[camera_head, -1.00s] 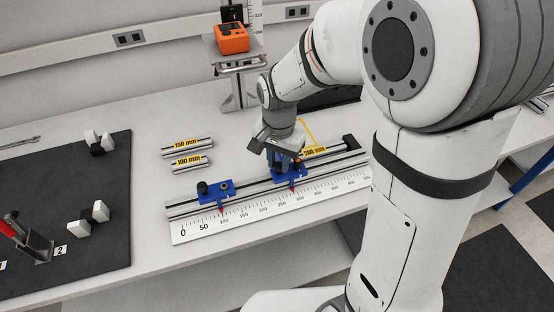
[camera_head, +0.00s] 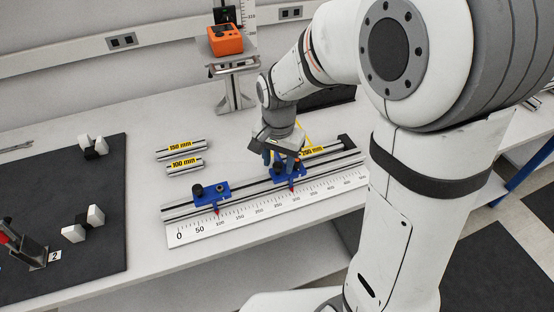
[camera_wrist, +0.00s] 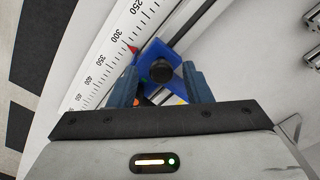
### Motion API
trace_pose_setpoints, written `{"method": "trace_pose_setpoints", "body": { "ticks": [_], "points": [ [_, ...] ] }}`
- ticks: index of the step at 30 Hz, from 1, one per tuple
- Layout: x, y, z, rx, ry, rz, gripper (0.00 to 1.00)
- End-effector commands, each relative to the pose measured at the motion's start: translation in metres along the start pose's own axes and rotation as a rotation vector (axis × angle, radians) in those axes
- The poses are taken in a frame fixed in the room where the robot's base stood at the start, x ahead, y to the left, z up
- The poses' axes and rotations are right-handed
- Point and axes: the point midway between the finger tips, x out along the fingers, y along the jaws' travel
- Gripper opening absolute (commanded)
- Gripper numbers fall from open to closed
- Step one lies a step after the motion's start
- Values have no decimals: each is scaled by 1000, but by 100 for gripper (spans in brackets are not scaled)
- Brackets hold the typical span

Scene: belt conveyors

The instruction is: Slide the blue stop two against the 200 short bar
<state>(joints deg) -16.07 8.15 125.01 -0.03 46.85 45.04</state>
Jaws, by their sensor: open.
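Two blue stops sit on the rail behind the white ruler in the head view. The left stop (camera_head: 210,194) has its red pointer near 100. The right stop (camera_head: 290,174), which I take as stop two, has its red pointer near 300. It also shows in the wrist view (camera_wrist: 153,55), with a dark round knob on top. My gripper (camera_head: 284,160) is over this stop. Its blue fingers (camera_wrist: 161,84) are open, one on either side of the knob. The 200 mm bar (camera_head: 313,151) lies by the rail to the right, partly hidden; I cannot tell whether the stop touches it.
The ruler (camera_head: 241,217) runs along the bench front. A black end block (camera_head: 346,142) stands at the rail's right end. The 150 mm bar (camera_head: 181,149) and 100 mm bar (camera_head: 184,165) lie behind the rail. A dark mat (camera_head: 45,195) with fixtures covers the left.

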Motion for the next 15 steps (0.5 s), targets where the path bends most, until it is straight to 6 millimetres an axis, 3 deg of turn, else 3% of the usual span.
{"method": "trace_pose_setpoints", "body": {
  "ticks": [5,15],
  "points": [
    [-14,-1,-1,0,3,-3,45],
    [-68,0,0,0,3,-2,45]
  ]
}}
